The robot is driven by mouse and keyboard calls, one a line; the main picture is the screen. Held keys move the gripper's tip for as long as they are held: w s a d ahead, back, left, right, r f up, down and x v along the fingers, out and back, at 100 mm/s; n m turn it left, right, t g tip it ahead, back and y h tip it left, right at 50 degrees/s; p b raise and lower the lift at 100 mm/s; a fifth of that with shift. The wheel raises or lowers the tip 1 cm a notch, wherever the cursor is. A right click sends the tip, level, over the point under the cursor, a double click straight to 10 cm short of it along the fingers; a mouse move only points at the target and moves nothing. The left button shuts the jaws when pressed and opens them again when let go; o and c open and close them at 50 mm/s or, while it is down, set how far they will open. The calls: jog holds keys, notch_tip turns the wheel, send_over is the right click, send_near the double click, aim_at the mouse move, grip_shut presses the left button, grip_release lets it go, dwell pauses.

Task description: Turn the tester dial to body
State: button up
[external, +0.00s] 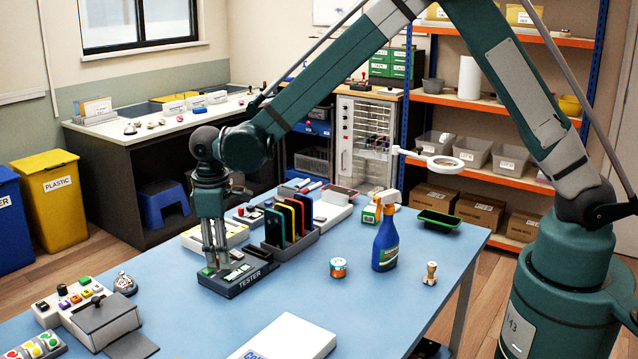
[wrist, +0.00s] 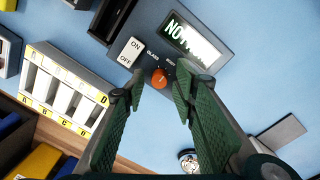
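The dark tester (external: 246,284) lies on the blue table in the external view. The wrist view shows its face (wrist: 202,20) with an orange-red dial (wrist: 160,78). A label like "GLASS" stands beside the dial; another, possibly "BODY", is too small to read surely. The dial's pointing direction is unclear. A lit display (wrist: 194,40) starts with "NO"; a white ON/OFF switch (wrist: 131,52) sits beside the dial. My gripper (wrist: 159,82) is open and points down at the tester, one finger on each side of the dial, with gaps visible. Its height over the dial is unclear.
A rack of phones (external: 290,240) stands close behind the tester. A tray lettered A to D (wrist: 62,88) lies near it. A blue spray bottle (external: 386,245), an orange-lidded jar (external: 338,268) and a stamp (external: 430,273) stand to the right.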

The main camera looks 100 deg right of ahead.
jog(key=shift+n, duration=0.3)
jog(key=shift+n+p, duration=0.75)
jog(key=shift+n, duration=1.25)
jog(key=n+p, duration=0.1)
jog(key=n, duration=0.3)
jog(key=shift+s+p, duration=0.1)
jog(key=shift+p, duration=0.2)
jog(key=r, duration=0.8)
jog(key=shift+s+a+r, duration=0.1)
jog(key=shift+s+a, duration=0.1)
jog(key=shift+a, duration=0.1)
jog(key=s+a+r+m+t+b, duration=0.2)
jog(key=s+a+r+b, duration=0.5)
jog(key=s+a+r, duration=0.5)
jog(key=s+a+t, duration=0.1)
jog(key=s+a, duration=0.2)
jog(key=shift+a+r+m, duration=0.15)
jog(key=shift+a+m, duration=0.05)
jog(key=shift+m, duration=0.2)
jog(key=shift+s, duration=0.1)
